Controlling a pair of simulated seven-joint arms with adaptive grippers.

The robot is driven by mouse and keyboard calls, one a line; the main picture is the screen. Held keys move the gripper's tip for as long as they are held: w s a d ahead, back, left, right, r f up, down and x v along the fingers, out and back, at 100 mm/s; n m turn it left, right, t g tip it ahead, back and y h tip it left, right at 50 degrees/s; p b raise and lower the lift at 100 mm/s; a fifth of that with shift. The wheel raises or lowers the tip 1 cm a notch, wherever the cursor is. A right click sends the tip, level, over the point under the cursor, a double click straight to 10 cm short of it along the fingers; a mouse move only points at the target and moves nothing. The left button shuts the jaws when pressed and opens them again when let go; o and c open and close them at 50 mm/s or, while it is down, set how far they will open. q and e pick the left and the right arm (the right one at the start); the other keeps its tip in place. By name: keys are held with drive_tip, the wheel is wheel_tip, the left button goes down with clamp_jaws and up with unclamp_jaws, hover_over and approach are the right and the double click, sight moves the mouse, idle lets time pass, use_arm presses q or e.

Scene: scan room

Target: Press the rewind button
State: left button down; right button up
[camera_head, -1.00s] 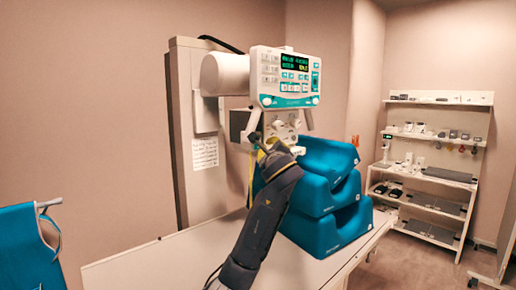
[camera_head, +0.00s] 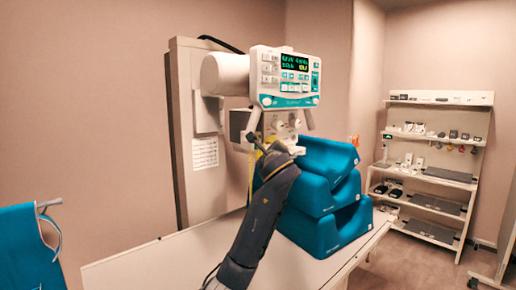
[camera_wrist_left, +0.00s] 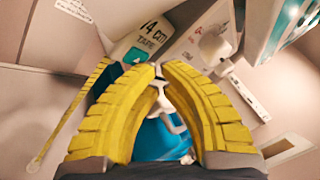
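The white and teal control panel (camera_head: 285,77) hangs on the tube head in the head view, with a lit green display (camera_head: 295,63) and several small buttons. I cannot tell which button is rewind; the labels are too small to read. My left gripper (camera_head: 262,143) is just below the panel, apart from it, its fingertips partly hidden by the wrist. In the left wrist view its two yellow fingers (camera_wrist_left: 160,68) meet almost tip to tip, with nothing held between them. An edge of a white and teal housing (camera_wrist_left: 287,25) shows at the upper right there. My right gripper is not in view.
Blue foam cushions (camera_head: 325,195) are stacked on the white table (camera_head: 190,254) beside my left arm. A yellow tape (camera_head: 251,180) hangs behind the wrist. A grey column (camera_head: 183,125) stands behind. Shelves (camera_head: 430,170) stand at the right. The table's left part is clear.

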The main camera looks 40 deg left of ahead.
use_arm(q)
drive_tip(key=shift+w+a, duration=0.1)
drive_tip(key=shift+a, duration=0.3)
idle(0.5)
drive_tip(key=shift+d, duration=0.2)
drive_tip(key=shift+s+d, duration=0.2)
drive_tip(key=shift+d, duration=0.5)
drive_tip(key=d, duration=0.2)
drive_tip(key=s+d, duration=0.1)
drive_tip(key=d, duration=0.1)
drive_tip(key=shift+d, duration=0.35)
idle(0.4)
idle(0.5)
